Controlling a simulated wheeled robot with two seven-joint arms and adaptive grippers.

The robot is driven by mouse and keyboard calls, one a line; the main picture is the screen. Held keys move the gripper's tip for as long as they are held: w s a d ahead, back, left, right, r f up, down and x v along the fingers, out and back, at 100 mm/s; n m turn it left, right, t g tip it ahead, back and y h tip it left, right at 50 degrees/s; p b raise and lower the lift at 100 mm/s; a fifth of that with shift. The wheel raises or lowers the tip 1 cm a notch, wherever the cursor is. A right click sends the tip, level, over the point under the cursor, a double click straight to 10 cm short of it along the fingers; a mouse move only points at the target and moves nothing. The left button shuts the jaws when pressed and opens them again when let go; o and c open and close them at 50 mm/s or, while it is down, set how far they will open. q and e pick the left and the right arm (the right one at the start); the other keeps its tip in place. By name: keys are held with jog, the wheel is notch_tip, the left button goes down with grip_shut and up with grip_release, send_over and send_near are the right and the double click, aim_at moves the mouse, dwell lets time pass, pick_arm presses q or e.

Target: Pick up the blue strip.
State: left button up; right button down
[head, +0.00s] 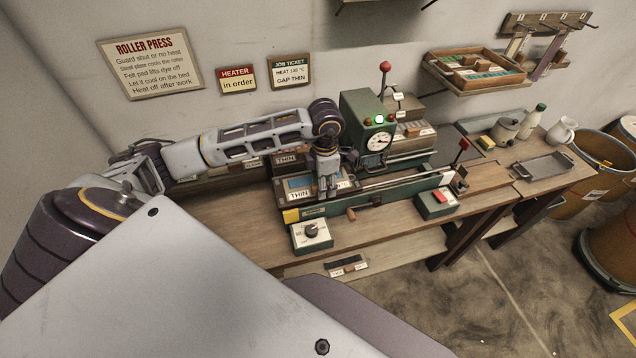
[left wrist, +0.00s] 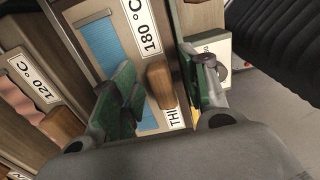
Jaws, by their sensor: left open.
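The blue strip (left wrist: 98,42) lies in a wooden tray compartment marked 180 °C, seen in the left wrist view; a further bit of blue shows beyond my left finger. In the head view, blue (head: 299,183) shows beside my gripper. My left gripper (head: 327,190) is over the tray at the left end of the green press, fingers pointing down. In the left wrist view its two green-padded fingers (left wrist: 162,84) are apart, with a wooden block (left wrist: 160,80) showing between them. The gripper hides part of the strip. My right gripper is not in view.
The green press with a gauge (head: 378,140) stands right of my gripper. A box with a dark knob (head: 311,231) is in front. A 120 °C compartment (left wrist: 42,88) holds a pinkish strip. A metal tray (head: 543,167) lies at the bench's right end.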

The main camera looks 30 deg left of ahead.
pick_arm(q)
jog(key=shift+f, duration=0.15)
dwell(0.3)
grip_shut()
